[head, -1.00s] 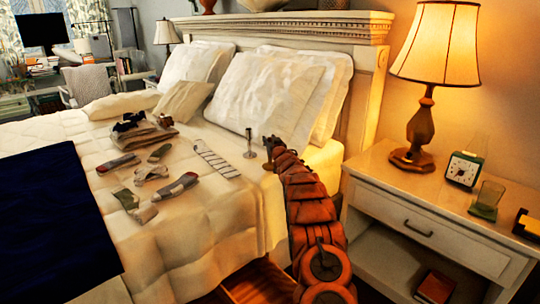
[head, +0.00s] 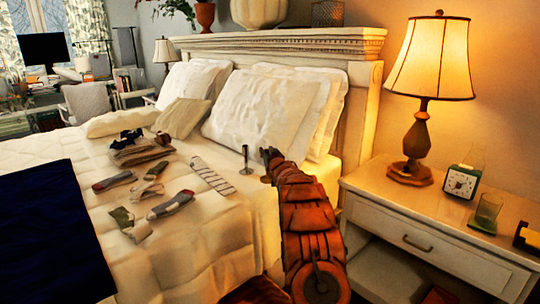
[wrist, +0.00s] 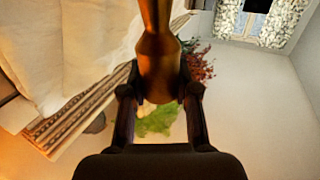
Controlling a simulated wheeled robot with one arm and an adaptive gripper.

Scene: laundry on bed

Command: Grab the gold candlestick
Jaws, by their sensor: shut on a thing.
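The gold candlestick (wrist: 160,65) stands out large in the wrist view, between the two fingers of my gripper (wrist: 160,105), which are shut on it. In the head view my gripper (head: 269,155) is at the right side of the bed, near the pillows. The candlestick's base (head: 266,179) shows just below it, and my arm hides part of the rest. Whether the base touches the bed cannot be told. A silver-grey candlestick (head: 246,158) stands upright on the bed just left of my gripper.
Several socks (head: 170,204), a folded cloth pile (head: 139,152) and a striped strip (head: 212,175) lie on the bed to the left. Pillows (head: 262,112) and the headboard (head: 290,43) are behind. A nightstand (head: 385,190) with a lit lamp (head: 432,60) and clock (head: 461,181) is at right.

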